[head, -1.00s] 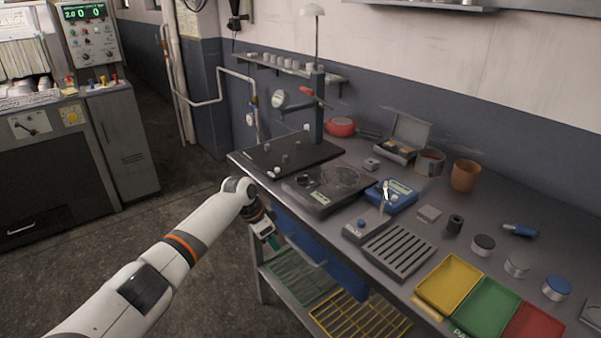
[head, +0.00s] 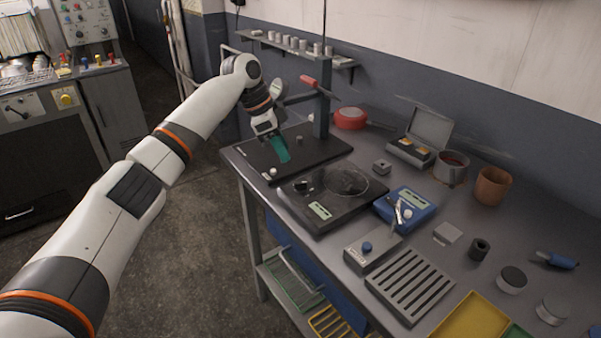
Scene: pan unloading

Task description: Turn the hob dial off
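I cannot tell for sure which control is the hob dial. A blue knob (head: 367,247) sits on a small grey box at the front of the bench. A black flat unit (head: 318,210) with a round glassy disc lies behind it, with a small pale knob (head: 272,171) near its left side. My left gripper (head: 281,158) hangs over the black stand base (head: 312,152) at the bench's far left end, tip down, apart from the blue knob. A teal part shows at its tip; its finger opening is too small to tell. My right gripper is out of view.
A tall stand post (head: 322,110) rises from the black base close to my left gripper. A blue device (head: 404,212), slotted grey plate (head: 410,285), brown cup (head: 492,186) and red round item (head: 350,117) stand on the bench. Several small weights line the wall shelf (head: 284,46).

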